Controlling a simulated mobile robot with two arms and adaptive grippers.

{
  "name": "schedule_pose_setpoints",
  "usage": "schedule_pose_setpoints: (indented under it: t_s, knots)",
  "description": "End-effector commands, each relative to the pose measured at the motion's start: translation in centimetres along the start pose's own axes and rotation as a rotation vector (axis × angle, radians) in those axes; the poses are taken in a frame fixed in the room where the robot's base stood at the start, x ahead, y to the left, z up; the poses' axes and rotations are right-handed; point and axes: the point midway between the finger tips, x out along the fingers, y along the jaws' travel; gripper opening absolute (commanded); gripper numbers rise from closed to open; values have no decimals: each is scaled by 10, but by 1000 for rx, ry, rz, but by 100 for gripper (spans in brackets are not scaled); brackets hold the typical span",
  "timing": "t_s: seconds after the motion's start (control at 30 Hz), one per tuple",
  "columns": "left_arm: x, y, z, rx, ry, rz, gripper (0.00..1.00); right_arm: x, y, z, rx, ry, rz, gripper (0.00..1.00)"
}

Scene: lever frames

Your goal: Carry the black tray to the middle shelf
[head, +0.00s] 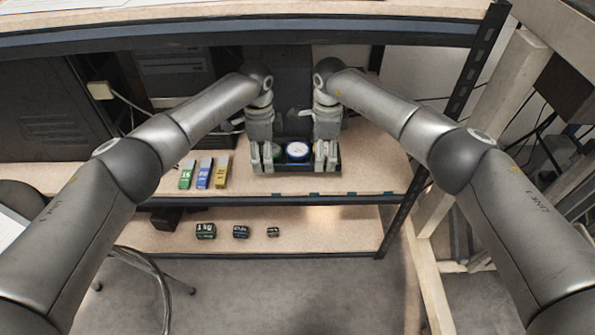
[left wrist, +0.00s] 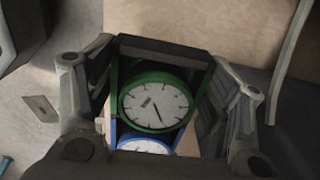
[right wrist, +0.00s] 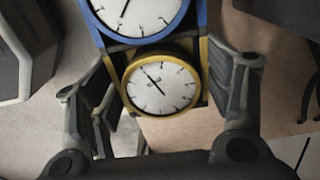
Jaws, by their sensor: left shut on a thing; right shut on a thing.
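The black tray (head: 294,169) is at the middle shelf (head: 375,170), between my two grippers. It holds round dials: a blue-rimmed one (head: 297,149) in its middle, a green-rimmed one (left wrist: 156,103) at its left end and a yellow-rimmed one (right wrist: 161,87) at its right end. My left gripper (head: 267,158) is shut on the tray's left end. My right gripper (head: 325,158) is shut on its right end. The tray looks level. I cannot tell whether its underside touches the shelf. The grippers partly hide the end dials in the head view.
Green (head: 187,173), blue (head: 204,173) and yellow (head: 221,172) boxes stand left of the tray. Several small dark blocks, one of them here (head: 206,231), sit on the lower shelf. A dark upright (head: 445,130) bounds the right side.

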Motion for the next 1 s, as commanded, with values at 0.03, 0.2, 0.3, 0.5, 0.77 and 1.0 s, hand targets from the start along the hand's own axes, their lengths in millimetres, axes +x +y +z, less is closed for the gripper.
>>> schedule_pose_setpoints:
  t_s: [0.03,0.2,0.3,0.5,0.77,1.0]
  knots:
    - [2,0,1,-1,-1,-1,43,2,0,0,1,1,-1,43]
    - [10,0,1,-1,-1,-1,43,10,0,0,1,1,-1,43]
    - [15,0,1,-1,-1,-1,43,15,0,0,1,1,-1,43]
    - [26,0,1,-1,-1,-1,43,26,0,0,1,1,-1,43]
    - [40,0,1,-1,-1,-1,43,40,0,0,1,1,-1,43]
    - [46,0,1,-1,-1,0,81,46,0,-1,1,1,0,81]
